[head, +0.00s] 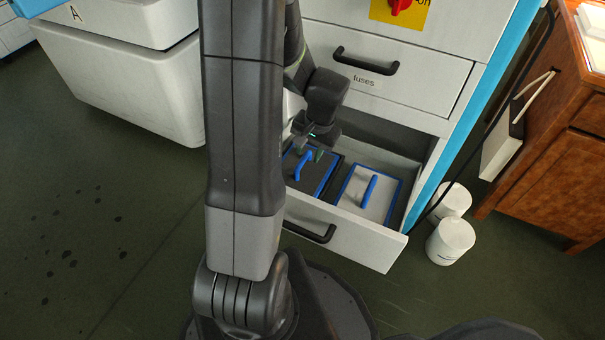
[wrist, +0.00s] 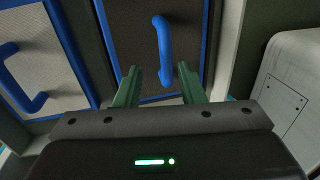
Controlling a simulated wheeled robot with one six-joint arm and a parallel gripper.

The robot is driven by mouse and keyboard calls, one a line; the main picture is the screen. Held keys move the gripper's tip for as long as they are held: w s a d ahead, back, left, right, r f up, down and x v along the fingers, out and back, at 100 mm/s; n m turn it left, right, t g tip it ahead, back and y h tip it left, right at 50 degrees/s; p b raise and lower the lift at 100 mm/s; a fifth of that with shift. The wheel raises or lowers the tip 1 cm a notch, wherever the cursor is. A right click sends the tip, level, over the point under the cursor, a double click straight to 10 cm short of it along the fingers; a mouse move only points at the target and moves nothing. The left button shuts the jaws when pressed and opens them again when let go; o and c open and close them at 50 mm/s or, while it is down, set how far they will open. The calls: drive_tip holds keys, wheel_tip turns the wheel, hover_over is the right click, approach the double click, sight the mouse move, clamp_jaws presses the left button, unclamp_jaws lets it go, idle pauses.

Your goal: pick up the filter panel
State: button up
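Two blue-framed panels lie side by side in an open drawer; I cannot tell from markings which one is called the filter panel. The left one in the head view is a dark panel (head: 324,172) with a blue handle (head: 303,165). The right one is a light grey panel (head: 384,197) with a blue handle (head: 369,189). My gripper (head: 311,152) is over the dark panel. In the wrist view my gripper (wrist: 158,69) is open and empty, its green fingers apart. The dark panel's handle (wrist: 163,45) shows ahead between them. The light panel (wrist: 55,65) is at the left.
The open drawer (head: 345,240) has a black front handle. Above it is a closed drawer (head: 425,88) labelled "fuses". Two white cylinders (head: 450,242) stand on the floor at the right, near a wooden cabinet (head: 560,165). A white machine body (head: 140,85) is at the left. Floor is clear at the lower left.

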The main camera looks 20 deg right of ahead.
sight(304, 159)
drive_tip(key=f+b, duration=0.1)
drive_tip(key=w+f+b, duration=0.1)
drive_tip(key=f, duration=0.1)
drive_tip(key=a+f+b, duration=0.1)
drive_tip(key=f, duration=0.1)
drive_tip(key=shift+w+f, duration=0.15)
drive_tip(key=shift+w, duration=0.1)
drive_tip(key=shift+c, duration=0.5)
clamp_jaws()
